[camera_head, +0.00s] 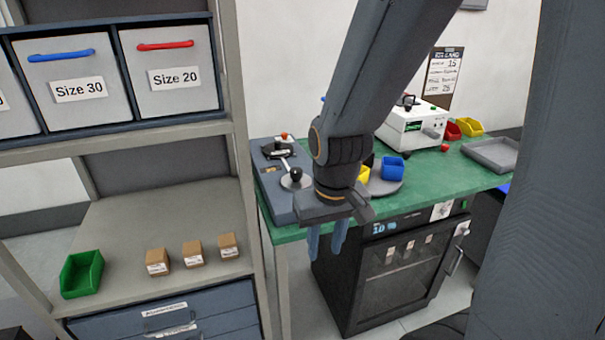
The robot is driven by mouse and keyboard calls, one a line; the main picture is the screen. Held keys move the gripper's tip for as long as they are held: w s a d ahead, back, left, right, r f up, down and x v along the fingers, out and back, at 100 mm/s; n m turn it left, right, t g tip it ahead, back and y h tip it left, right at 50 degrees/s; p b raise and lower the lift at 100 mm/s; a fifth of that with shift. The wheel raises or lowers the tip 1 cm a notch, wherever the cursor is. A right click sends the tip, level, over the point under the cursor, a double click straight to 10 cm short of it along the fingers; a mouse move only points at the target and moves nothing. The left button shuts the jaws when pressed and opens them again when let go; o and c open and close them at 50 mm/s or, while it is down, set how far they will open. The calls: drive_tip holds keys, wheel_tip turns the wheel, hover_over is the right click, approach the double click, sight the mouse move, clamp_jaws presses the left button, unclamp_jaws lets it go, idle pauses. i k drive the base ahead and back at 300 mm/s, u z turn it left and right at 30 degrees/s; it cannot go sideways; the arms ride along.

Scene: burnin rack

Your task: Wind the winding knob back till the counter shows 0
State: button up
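I cannot tell for sure which part is the winding knob. A black ball knob (296,174) stands on a pale disc on the blue-grey device at the bench's left end. A white dial plate (441,211) sits at the upper right of the black cabinet front. A small lit blue display (378,228), perhaps the counter, is at the cabinet's upper left; it seems to read 10, but is too small to be sure. My gripper (326,245) points down in front of the bench's front edge, its two blue fingers apart and empty. My arm hides part of the bench.
The green bench (474,178) carries a white box instrument (410,128), a blue bin (393,167) on a round grey tray, and a grey tray (490,155). The black cabinet (395,275) stands beneath. A shelf rack (245,120) with boxes and a green bin (82,274) stands left.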

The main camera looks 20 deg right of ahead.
sight(294, 180)
drive_tip(key=u, duration=0.05)
drive_tip(key=k, duration=1.2)
drive_tip(key=u, duration=0.7)
drive_tip(key=i, duration=1.1)
drive_tip(key=z, duration=0.55)
drive_tip(key=i, duration=0.6)
drive_tip(key=z, duration=0.75)
